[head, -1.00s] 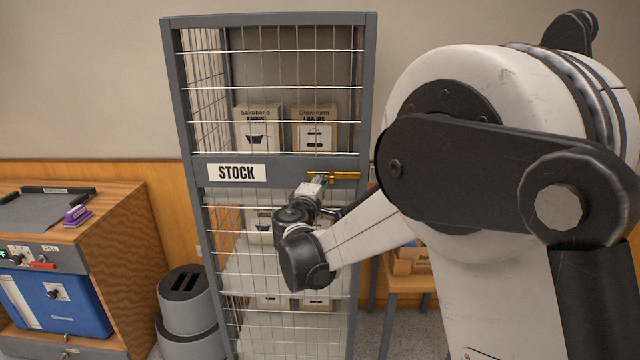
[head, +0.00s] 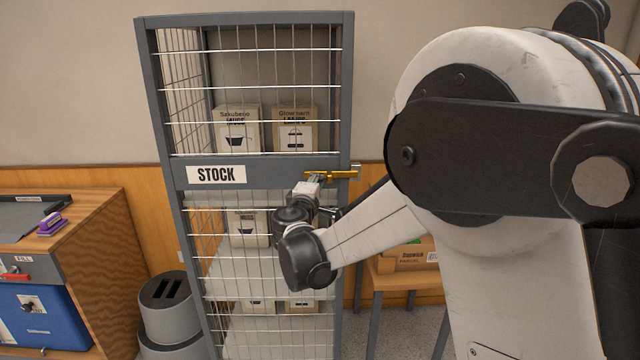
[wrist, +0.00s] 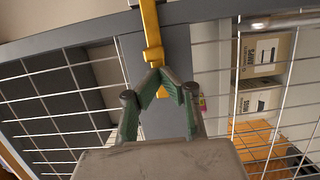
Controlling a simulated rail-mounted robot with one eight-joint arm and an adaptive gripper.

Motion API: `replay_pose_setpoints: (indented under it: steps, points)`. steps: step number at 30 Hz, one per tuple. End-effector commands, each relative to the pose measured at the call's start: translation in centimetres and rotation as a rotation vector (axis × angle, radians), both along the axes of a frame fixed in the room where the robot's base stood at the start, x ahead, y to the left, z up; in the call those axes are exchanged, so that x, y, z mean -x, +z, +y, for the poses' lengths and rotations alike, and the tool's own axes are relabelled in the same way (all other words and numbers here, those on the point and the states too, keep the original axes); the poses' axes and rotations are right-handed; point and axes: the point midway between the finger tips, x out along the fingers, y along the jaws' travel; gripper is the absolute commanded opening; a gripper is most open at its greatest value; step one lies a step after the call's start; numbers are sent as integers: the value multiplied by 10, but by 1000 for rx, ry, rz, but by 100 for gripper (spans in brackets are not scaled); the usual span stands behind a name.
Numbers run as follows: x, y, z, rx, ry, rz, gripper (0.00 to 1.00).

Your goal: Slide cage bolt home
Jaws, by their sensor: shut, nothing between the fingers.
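The yellow bolt (head: 335,174) lies across the right end of the cage door's grey middle rail. In the head view its right end reaches past the cage's right edge, at a small metal keeper (head: 355,168). Exact seating is too small to tell. My gripper (head: 317,181) is at the bolt's left part. In the wrist view the bolt (wrist: 151,35) runs up from my gripper (wrist: 161,74). The fingertips meet in a peak at the bolt's near end, with a yellow part showing just below them. The fingers are shut with nothing gripped; exact contact is unclear.
The cage (head: 160,100) carries a STOCK sign (head: 216,175) and holds several boxes behind wire mesh. A grey bin (head: 166,305) and a wooden cabinet (head: 98,235) stand to the left. A small table (head: 385,273) with a parcel stands at the right, partly behind my arm.

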Motion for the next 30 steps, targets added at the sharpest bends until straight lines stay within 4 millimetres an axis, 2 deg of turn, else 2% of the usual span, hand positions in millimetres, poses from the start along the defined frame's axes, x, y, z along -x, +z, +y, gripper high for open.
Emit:
replay_pose_setpoints:
  steps: [4, 12, 18, 24, 30]
  points:
    - [-1, -2, 27, 1, 2, 0, 0]
    - [56, 1, 39, 1, 3, 0, 0]
    - [84, 0, 46, 1, 1, 0, 0]
    - [96, 0, 48, 1, 1, 0, 0]
    - [97, 0, 48, 1, 0, 0, 0]
